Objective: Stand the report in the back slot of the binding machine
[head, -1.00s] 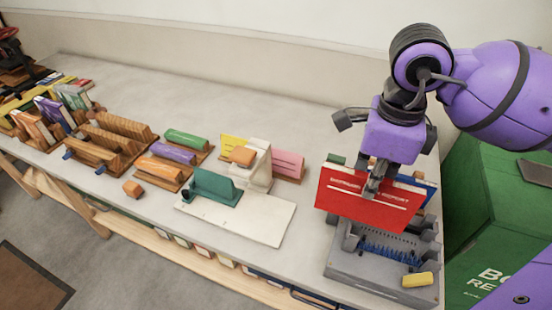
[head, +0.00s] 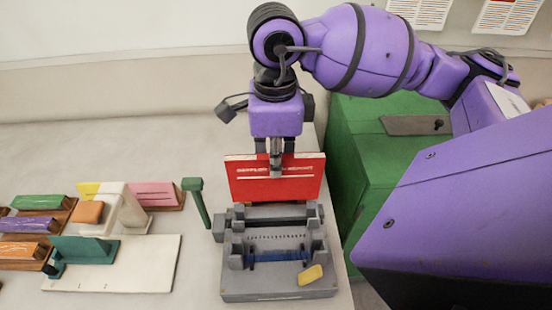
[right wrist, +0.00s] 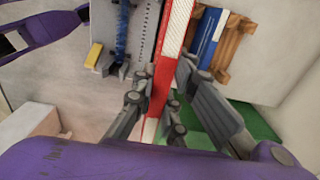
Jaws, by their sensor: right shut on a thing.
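The red report (head: 250,183) with white lettering is held upright, broad face toward me, at the back of the grey binding machine (head: 280,289). My right gripper (head: 276,170) is shut on its top edge from above. In the right wrist view the report (right wrist: 172,45) runs edge-on between the fingers (right wrist: 155,105). The report's lower edge is close to the machine's rear bar; I cannot tell whether it is inside the back slot, which is hidden. The machine has a green lever (head: 197,203) at its left.
A yellow block (head: 310,274) lies on the machine's front right. A white board (head: 120,270) with a green stand is to the left. The right wrist view shows a blue-and-white booklet (right wrist: 207,40) in a wooden rack (right wrist: 232,45) behind the report. A green bin (head: 365,165) stands right.

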